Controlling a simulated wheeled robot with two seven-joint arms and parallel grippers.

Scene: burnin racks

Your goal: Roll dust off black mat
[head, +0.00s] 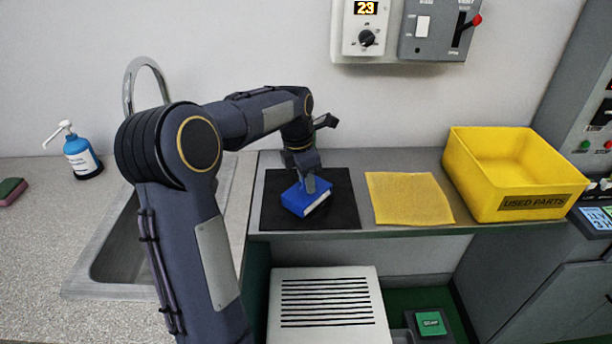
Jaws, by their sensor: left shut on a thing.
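The black mat (341,188) lies flat on the counter, right of the sink. A blue block-like tool with a white lower side (300,203), perhaps the roller, is at the middle of the mat, tilted. My left gripper (311,188) comes down from above and is shut on the blue tool. I cannot tell whether the tool touches the mat. Dust on the mat is too small to make out. My right gripper does not show.
A yellow cloth (408,198) lies right of the mat. A yellow bin marked USED PARTS (535,203) stands further right. The sink (120,245) and a blue pump bottle (80,157) are at the left. A control box (430,28) hangs on the wall.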

